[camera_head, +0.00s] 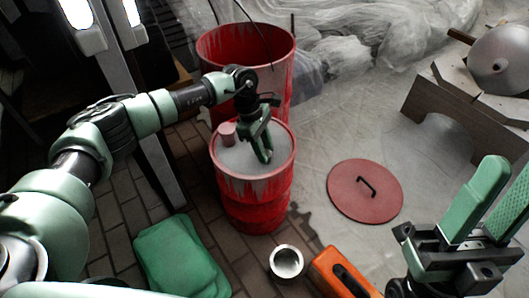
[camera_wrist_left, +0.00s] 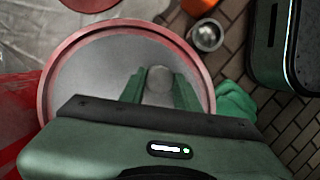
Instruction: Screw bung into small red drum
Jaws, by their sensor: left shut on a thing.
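The small red drum (camera_head: 254,208) stands upright on the floor, with a pale grey top inside a red rim. Its top also fills much of the left wrist view (camera_wrist_left: 88,70). My left gripper (camera_head: 264,156) points down at the drum's top, right of its middle. In the left wrist view its green fingers (camera_wrist_left: 160,90) are shut on a round grey bung (camera_wrist_left: 160,77). I cannot tell whether the bung touches the drum top or sits in a hole. My right gripper (camera_head: 492,210) is open and empty at the lower right, away from the drum.
A short pink cylinder (camera_head: 227,133) stands on the drum top's left side. A larger open red drum (camera_head: 212,50) is close behind. A red lid (camera_head: 344,198), metal cup (camera_head: 286,262), orange case (camera_head: 335,270) and green canister (camera_head: 180,255) lie around. Plastic sheeting (camera_head: 340,60) covers the floor behind.

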